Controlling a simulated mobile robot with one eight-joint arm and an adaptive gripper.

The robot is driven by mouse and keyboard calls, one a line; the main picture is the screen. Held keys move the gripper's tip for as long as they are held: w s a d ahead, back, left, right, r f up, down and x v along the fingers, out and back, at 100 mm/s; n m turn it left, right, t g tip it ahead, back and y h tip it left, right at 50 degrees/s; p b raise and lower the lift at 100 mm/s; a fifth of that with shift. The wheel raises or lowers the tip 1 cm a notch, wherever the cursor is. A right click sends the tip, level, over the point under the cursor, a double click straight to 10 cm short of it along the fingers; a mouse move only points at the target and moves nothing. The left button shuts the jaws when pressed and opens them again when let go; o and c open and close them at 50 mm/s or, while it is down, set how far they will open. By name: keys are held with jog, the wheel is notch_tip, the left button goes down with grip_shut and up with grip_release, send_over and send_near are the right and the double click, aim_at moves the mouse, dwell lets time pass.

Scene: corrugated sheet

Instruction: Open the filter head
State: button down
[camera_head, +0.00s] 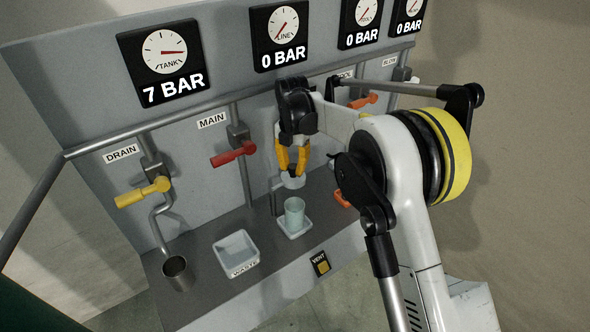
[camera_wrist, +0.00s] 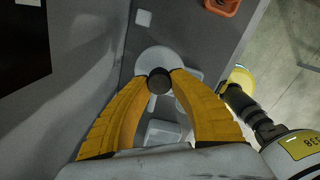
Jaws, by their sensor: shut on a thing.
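The filter head appears to be the pale round cap (camera_head: 292,181) on a bracket in the middle of the panel. In the wrist view its light disc (camera_wrist: 155,58) has a dark knob (camera_wrist: 159,83) at its centre. My gripper (camera_head: 291,170) points down over the cap, and its yellow fingers are shut on the dark knob, one fingertip on each side in the wrist view (camera_wrist: 160,76). A pale green cup (camera_head: 295,214) stands upright on a white square dish (camera_head: 292,230) below the cap, apart from it. The fingers partly hide the cap.
The red MAIN lever (camera_head: 233,154) and yellow DRAIN lever (camera_head: 143,192) are left of my gripper. A WASTE tray (camera_head: 237,253) and metal cup (camera_head: 178,273) stand on the shelf. The TANK gauge (camera_head: 164,51) reads 7 BAR; the LINE gauge (camera_head: 284,24) reads 0 BAR.

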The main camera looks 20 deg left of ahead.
aim_at(291, 166)
jog(key=shift+w+a+n, duration=0.15)
jog(key=shift+a+n, duration=0.1)
jog(key=shift+n, duration=0.15)
jog(key=c, duration=1.1)
grip_release()
jog(key=shift+c, duration=0.2)
notch_tip(291, 166, up, 12)
